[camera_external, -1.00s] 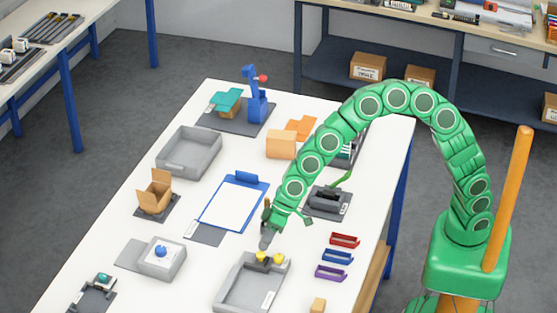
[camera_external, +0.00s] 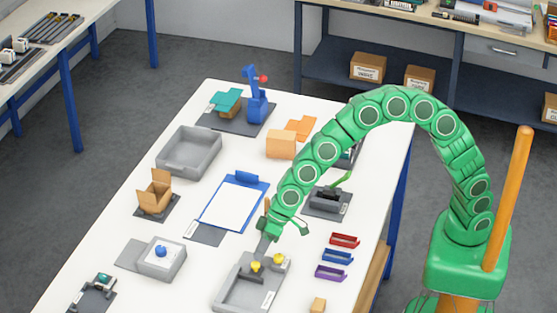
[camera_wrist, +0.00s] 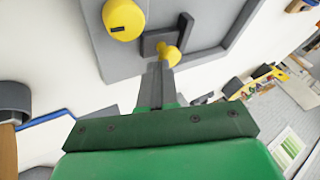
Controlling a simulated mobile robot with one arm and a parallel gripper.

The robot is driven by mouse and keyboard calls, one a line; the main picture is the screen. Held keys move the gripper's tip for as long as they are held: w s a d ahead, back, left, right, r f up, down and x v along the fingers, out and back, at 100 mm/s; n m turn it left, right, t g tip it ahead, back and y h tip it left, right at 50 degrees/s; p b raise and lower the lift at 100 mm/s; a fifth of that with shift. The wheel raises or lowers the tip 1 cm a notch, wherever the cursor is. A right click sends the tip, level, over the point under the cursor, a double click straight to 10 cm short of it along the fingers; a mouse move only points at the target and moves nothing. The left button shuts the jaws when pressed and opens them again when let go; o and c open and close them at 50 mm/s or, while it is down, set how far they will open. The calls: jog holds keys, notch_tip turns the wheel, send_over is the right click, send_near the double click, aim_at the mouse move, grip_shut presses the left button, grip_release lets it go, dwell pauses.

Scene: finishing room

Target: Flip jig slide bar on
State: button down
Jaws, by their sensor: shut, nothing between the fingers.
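The jig is a grey fixture with a shallow recess (camera_external: 240,287) at the front middle of the table. Two yellow knobs sit at its far end. One, on a dark slide piece, is the slide bar's knob (camera_external: 256,267); it also shows in the wrist view (camera_wrist: 170,57). The other yellow knob (camera_external: 279,259), with a dark slot on its face in the wrist view (camera_wrist: 124,20), is to the right. My gripper (camera_external: 262,252) is shut and empty, its fingertips (camera_wrist: 158,72) at the slide knob, seemingly touching it. The fingers partly hide the slide piece.
A clipboard (camera_external: 230,205) lies behind my gripper. Red (camera_external: 344,241), blue (camera_external: 337,257) and purple (camera_external: 331,273) holders stand right of the jig. A grey box with a blue knob (camera_external: 160,260) stands left. White table shows between them.

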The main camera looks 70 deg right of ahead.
jog(key=v, duration=0.9)
jog(key=shift+d, duration=0.35)
jog(key=s+d+r+g+h, duration=0.1)
jog(key=s+d+r+h, duration=0.1)
jog(key=s+d, duration=0.75)
jog(key=s+d+r+g+h, duration=0.1)
jog(key=s+d+r, duration=0.2)
jog(key=s+d, duration=0.7)
jog(key=s+d+m+g+h, duration=0.1)
jog(key=s+d, duration=0.6)
jog(key=s, duration=0.3)
jog(key=s+d+f+m+g+h, duration=0.1)
jog(key=s+d+g, duration=0.1)
jog(key=s+d, duration=0.6)
jog(key=shift+s+m+h, duration=0.4)
jog(key=shift+s, duration=0.7)
jog(key=c, duration=1.8)
grip_release()
jog(key=shift+d+f, duration=0.1)
